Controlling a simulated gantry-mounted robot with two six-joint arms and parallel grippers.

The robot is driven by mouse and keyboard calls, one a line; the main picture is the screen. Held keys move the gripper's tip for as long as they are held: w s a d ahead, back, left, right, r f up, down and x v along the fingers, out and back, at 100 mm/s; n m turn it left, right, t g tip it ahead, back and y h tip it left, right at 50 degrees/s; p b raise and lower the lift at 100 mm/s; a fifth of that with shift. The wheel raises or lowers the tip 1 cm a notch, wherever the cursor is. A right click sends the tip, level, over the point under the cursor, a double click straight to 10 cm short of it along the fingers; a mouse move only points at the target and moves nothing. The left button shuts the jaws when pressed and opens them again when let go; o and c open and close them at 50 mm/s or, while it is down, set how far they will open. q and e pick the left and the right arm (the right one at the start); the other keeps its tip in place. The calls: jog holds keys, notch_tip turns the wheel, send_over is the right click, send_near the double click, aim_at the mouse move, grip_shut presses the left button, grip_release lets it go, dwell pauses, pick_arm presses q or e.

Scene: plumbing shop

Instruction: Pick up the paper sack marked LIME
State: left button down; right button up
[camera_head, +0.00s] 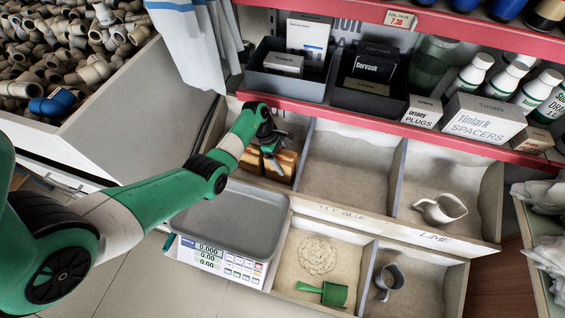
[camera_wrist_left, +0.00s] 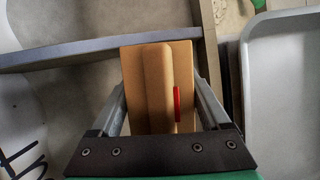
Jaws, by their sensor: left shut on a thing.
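My left gripper (camera_head: 270,155) reaches down into the back left compartment of the divided wooden bin. It is shut on a brown paper sack (camera_head: 285,168), which fills the space between its fingers. The sack also shows between the fingers in the left wrist view (camera_wrist_left: 150,85), with a fold down its middle and a small red mark on its right side. No lettering on the sack is readable. Whether it touches the compartment floor I cannot tell. The word LIME (camera_head: 434,238) is written on the rail in front of the right compartment. My right gripper is out of view.
A scale with a grey tray (camera_head: 235,215) stands in front of the sack's compartment. A white jug (camera_head: 440,208), a grey jug (camera_head: 388,280) and a green scoop (camera_head: 332,293) lie in other compartments. A red shelf edge (camera_head: 360,122) with boxes runs behind the bin.

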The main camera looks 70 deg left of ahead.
pick_arm(q)
notch_tip(320, 180, up, 18)
jog(key=p, duration=1)
jog(key=shift+f, duration=0.15)
